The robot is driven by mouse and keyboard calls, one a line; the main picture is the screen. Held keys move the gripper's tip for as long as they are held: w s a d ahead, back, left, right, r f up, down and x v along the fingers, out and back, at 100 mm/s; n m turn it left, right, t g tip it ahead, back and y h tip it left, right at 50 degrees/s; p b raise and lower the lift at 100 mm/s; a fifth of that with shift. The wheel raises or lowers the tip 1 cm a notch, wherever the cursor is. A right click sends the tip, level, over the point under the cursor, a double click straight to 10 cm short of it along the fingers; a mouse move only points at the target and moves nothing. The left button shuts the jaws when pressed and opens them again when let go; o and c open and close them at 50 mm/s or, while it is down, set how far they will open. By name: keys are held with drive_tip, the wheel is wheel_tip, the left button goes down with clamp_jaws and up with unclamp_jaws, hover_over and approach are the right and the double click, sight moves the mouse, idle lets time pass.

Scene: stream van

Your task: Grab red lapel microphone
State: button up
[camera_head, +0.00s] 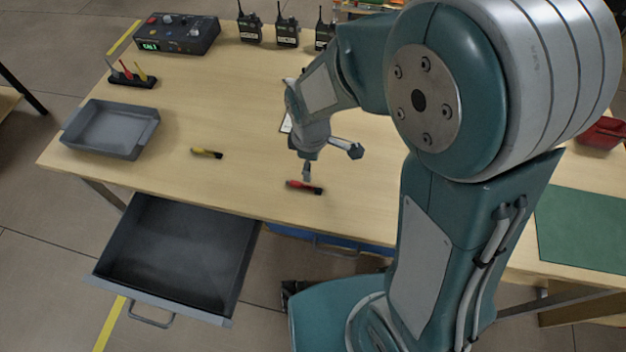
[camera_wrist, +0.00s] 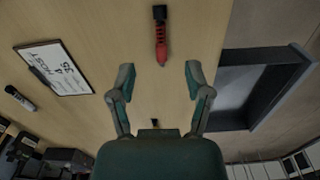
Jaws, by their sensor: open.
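The red lapel microphone (camera_head: 304,187), red with a black end, lies on the table near its front edge in the head view. It also shows at the top middle of the wrist view (camera_wrist: 161,45), lengthwise, with its black end at the top. My gripper (camera_head: 329,162) is above the table close to the microphone. In the wrist view its two fingers (camera_wrist: 159,79) are spread apart and empty. The microphone lies beyond the fingertips, roughly in line with the gap between them. I cannot tell the exact height above it.
A yellow-and-black microphone (camera_head: 207,153) lies to the left. A grey tray (camera_head: 112,128) stands at the table's left end. An open, empty drawer (camera_head: 175,250) juts out below. A card with writing (camera_wrist: 57,68) lies nearby. Radio packs (camera_head: 287,36) and a control box (camera_head: 178,34) stand behind.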

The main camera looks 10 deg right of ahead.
sight(307, 185)
drive_tip(key=f, duration=0.1)
drive_tip(key=a+f, duration=0.1)
drive_tip(key=f, duration=0.1)
drive_tip(key=shift+a+f, duration=0.35)
drive_tip(key=f, duration=0.3)
drive_tip(key=d+f, duration=0.1)
drive_tip(key=shift+w+f, duration=0.25)
drive_tip(key=shift+f, duration=0.3)
drive_tip(key=shift+a, duration=0.45)
drive_tip(key=c, duration=0.6)
drive_tip(key=shift+d, duration=0.1)
clamp_jaws()
drive_tip(key=shift+d, duration=0.2)
